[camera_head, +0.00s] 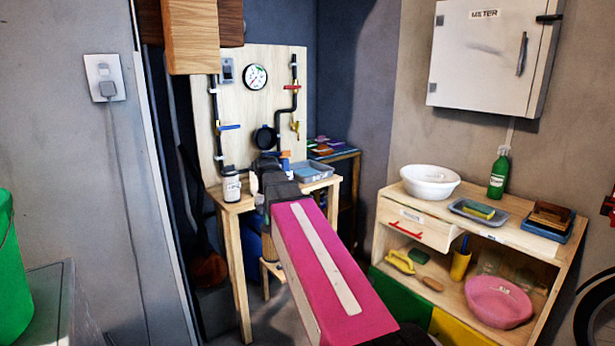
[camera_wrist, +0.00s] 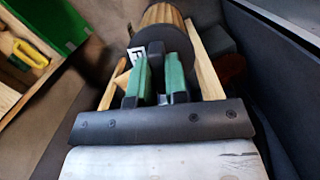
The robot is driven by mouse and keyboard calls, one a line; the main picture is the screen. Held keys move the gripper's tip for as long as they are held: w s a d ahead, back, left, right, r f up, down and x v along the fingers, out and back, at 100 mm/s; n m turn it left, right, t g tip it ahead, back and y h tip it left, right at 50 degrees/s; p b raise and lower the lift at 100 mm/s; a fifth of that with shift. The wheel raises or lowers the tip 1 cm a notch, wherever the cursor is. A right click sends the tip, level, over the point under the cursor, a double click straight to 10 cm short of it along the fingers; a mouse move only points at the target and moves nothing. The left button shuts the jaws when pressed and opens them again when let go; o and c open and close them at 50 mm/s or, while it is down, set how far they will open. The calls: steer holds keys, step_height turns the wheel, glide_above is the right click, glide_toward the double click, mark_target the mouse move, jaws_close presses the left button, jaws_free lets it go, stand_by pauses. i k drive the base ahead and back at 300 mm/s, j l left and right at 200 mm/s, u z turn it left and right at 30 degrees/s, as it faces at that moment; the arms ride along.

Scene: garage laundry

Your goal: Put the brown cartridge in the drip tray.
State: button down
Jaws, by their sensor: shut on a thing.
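The brown cartridge (camera_wrist: 163,15) shows at the top of the wrist view, a pleated brown cylinder with a dark end cap. My gripper (camera_wrist: 161,62), with green finger pads, is shut on the dark end part of it. A grey-blue tray (camera_head: 321,174), apparently the drip tray, lies on the bench just right of my gripper.
A white labelled bottle (camera_head: 231,186) stands on the bench's left end. Behind is a board (camera_head: 282,75) with pipes, a gauge (camera_head: 255,77) and a black round fitting (camera_head: 265,137). A wooden shelf unit (camera_head: 545,245) with a white bowl (camera_head: 430,182) stands at right.

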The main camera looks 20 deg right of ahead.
mark_target(308, 174)
steer(key=i+l+z, duration=0.5)
steer(key=i, duration=0.3)
steer(key=l, duration=0.1)
